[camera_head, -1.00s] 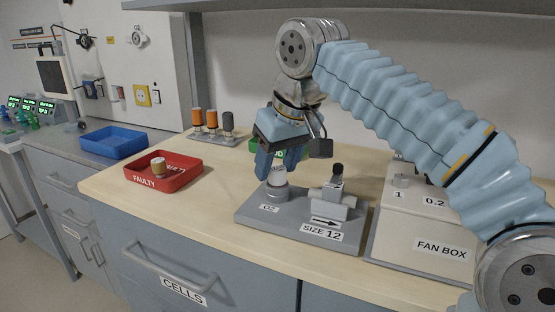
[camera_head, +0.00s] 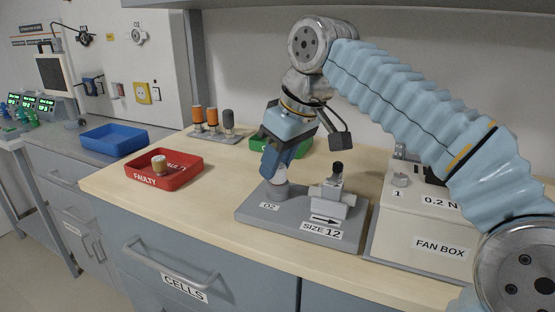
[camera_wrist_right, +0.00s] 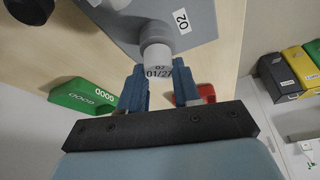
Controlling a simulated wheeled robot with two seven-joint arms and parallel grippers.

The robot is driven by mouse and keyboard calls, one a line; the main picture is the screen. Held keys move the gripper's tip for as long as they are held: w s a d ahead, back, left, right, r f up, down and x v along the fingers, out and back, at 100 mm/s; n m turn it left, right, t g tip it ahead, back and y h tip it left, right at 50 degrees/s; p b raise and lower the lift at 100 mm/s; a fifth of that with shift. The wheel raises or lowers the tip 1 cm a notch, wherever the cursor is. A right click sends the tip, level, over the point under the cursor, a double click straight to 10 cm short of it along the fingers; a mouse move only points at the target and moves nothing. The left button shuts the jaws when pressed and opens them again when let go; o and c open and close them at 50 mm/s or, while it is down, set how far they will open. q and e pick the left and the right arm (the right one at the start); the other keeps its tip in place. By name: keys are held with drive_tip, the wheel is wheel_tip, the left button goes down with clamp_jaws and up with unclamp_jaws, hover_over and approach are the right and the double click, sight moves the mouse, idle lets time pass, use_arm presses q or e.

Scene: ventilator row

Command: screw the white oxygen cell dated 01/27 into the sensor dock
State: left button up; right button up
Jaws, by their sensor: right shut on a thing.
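The white oxygen cell (camera_wrist_right: 158,71), marked O2 and 01/27, is between the fingers of my right gripper (camera_wrist_right: 161,82) in the right wrist view. In the head view the blue fingers of my right gripper (camera_head: 277,168) point down and are shut on the cell (camera_head: 280,175). The cell's lower end is at the round socket of the sensor dock (camera_head: 276,191), on the grey plate labelled O2. In the wrist view the cell is in line with the socket (camera_wrist_right: 155,33); how deep it sits cannot be told. My left gripper is out of view.
A size 12 fixture (camera_head: 332,200) stands right of the socket on the same plate. The fan box (camera_head: 425,225) is farther right. A red FAULTY tray (camera_head: 190,178) holds a cell. A green tray (camera_head: 303,146) is behind my gripper. Several capped cells (camera_head: 212,122) stand at the back.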

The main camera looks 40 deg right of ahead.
drive_tip(key=m+h, duration=0.2)
drive_tip(key=m, duration=0.3)
drive_tip(key=shift+m, duration=0.4)
drive_tip(key=m, duration=0.2)
drive_tip(key=m+h, duration=0.1)
drive_tip(key=m, duration=0.1)
drive_tip(key=shift+g+h, duration=0.3)
drive_tip(key=shift+m+g+h, duration=0.3)
drive_tip(key=shift+m, duration=0.7)
drive_tip(key=m, duration=0.2)
drive_tip(key=shift+f+m+g+h, duration=0.1)
drive_tip(key=shift+m+g+h, duration=0.2)
drive_tip(key=shift+g, duration=0.1)
